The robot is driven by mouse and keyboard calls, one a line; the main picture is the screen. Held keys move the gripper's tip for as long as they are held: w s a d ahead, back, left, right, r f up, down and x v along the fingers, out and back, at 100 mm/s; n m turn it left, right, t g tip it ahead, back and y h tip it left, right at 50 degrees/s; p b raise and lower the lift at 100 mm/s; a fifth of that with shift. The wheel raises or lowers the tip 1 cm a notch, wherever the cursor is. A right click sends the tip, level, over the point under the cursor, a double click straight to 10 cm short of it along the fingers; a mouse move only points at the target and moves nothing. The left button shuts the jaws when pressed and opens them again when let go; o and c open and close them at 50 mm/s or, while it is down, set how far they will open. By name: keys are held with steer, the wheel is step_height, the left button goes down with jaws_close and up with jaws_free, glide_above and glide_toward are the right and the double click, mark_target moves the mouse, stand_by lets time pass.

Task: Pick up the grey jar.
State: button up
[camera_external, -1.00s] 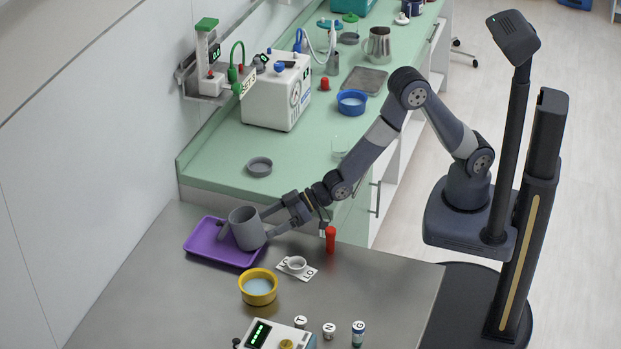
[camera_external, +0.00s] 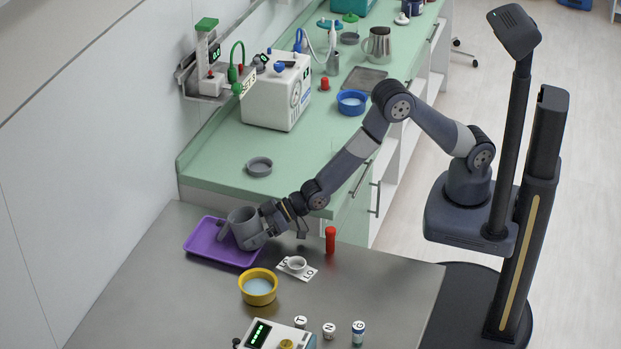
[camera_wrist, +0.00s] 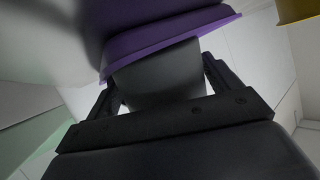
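The grey jar (camera_external: 241,217), mug-shaped with a handle at its left, stands upright on the purple tray (camera_external: 205,241). In the wrist view the jar (camera_wrist: 160,75) lies between my gripper's two fingers, with the purple tray (camera_wrist: 165,38) beyond it. My gripper (camera_external: 252,232) is at the jar's right side, its fingers reaching around the body. In the wrist view my gripper (camera_wrist: 163,85) is spread wide, with narrow light gaps beside the jar near the finger bases. Contact at the fingertips is hard to see.
The green counter behind holds a shallow grey dish (camera_external: 259,163) and a white machine (camera_external: 277,97). The table's left front is clear.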

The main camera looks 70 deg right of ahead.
mark_target(232, 227)
steer(key=c, duration=1)
steer(key=shift+w+a+r+t+b, duration=0.65)
steer(key=shift+a+r+t, duration=0.2)
steer(key=shift+r, duration=2.35)
steer(key=shift+w+a+r+t+b, duration=0.55)
steer(key=shift+w+a+r+t, duration=0.25)
steer(key=shift+r, duration=2.4)
steer(key=shift+h, duration=0.4)
step_height(232, 227, down, 10)
steer(key=shift+d+r+b, duration=0.15)
steer(key=shift+r+b, duration=0.05)
steer(key=shift+b, duration=0.2)
